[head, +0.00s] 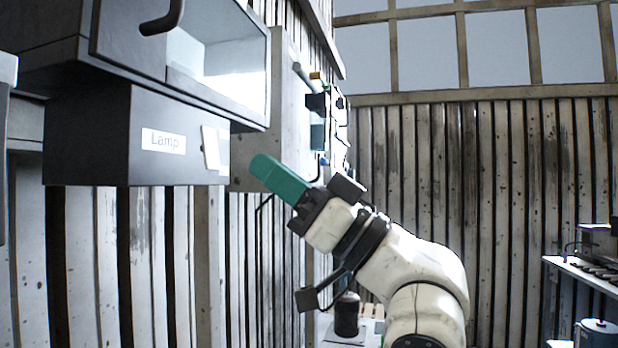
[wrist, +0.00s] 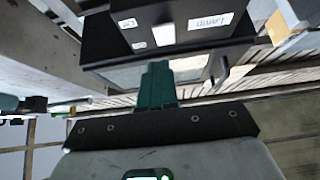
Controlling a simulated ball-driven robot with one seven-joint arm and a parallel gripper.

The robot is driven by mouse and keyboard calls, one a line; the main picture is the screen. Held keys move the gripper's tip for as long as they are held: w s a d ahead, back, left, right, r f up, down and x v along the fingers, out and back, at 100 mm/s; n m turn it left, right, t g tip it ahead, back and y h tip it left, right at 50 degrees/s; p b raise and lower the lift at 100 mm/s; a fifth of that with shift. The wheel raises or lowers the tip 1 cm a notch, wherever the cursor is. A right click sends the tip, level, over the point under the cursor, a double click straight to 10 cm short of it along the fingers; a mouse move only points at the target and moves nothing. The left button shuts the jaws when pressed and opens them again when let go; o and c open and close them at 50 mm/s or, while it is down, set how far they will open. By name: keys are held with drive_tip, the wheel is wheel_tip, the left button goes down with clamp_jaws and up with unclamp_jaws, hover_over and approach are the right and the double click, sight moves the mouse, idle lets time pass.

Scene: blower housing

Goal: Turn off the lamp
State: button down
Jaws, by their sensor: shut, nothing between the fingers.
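A dark box (head: 105,150) with a white label reading "Lamp" (head: 163,141) hangs at the left in the head view. A white rocker switch (head: 211,148) sits on its face right of the label. In the wrist view the box appears upside down, with the Lamp label (wrist: 212,22) and the white switch (wrist: 164,35). My gripper (head: 264,166) has green fingers pressed together, empty, to the right of and slightly below the switch. They look apart from it in the head view. The fingers also show in the wrist view (wrist: 157,72), below the switch in the picture.
A cabinet with a bright glass window (head: 225,60) and a dark handle (head: 163,18) sits above the box. A grey panel (head: 285,110) with fittings stands behind my gripper. A shelf (head: 585,272) is at the far right. Open space lies below the box.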

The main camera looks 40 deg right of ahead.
sight(220, 168)
drive_tip(key=w, duration=0.1)
drive_tip(key=w+a, duration=0.1)
drive_tip(key=w+a+p, duration=0.1)
drive_tip(key=shift+w+a+f, duration=0.15)
drive_tip(key=shift+a+f, duration=0.05)
drive_tip(key=shift+f, duration=0.1)
drive_tip(key=shift+w+a+f+t+y+b, duration=0.25)
drive_tip(key=shift+w+t+y+b, duration=0.25)
drive_tip(key=shift+b, duration=0.7)
drive_tip(key=shift+s, duration=0.1)
